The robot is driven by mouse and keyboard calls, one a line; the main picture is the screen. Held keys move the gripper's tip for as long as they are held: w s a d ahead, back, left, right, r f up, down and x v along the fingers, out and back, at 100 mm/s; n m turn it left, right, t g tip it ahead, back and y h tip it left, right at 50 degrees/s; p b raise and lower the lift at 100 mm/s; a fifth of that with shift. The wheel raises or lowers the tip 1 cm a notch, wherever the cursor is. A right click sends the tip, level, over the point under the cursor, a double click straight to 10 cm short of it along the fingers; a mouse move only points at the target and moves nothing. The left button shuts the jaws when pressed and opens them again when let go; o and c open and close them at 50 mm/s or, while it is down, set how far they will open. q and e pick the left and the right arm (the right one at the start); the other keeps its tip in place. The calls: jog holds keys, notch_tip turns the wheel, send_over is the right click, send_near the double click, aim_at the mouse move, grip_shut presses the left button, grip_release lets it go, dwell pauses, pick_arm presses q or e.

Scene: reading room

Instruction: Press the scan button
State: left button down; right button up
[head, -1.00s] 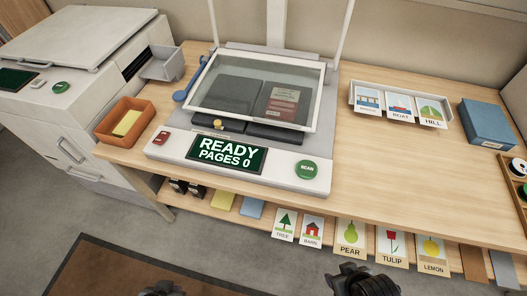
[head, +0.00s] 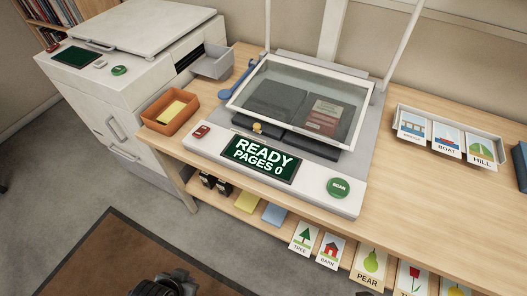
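The green round scan button (head: 339,188) is on the right front of the white book scanner (head: 200,146). The scanner's screen (head: 261,158) reads "READY PAGES 0". A framed glass plate (head: 300,100) lies over a dark open book (head: 325,117) with a reddish label on its right side. A dark gripper (head: 165,285), seemingly my left one, shows at the bottom edge, well in front of and below the scanner; its fingers are not clear. Neither touches the button.
An orange tray (head: 153,127) with yellow paper stands left of the scanner. A white printer-like machine (head: 75,95) is further left. A picture-card rack (head: 400,110) stands at right. Cards, including a pear card (head: 369,267), hang along the lower shelf. Bare tabletop lies right of the scanner.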

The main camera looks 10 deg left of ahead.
grip_shut()
jog(key=shift+d, duration=0.15)
dwell(1.3)
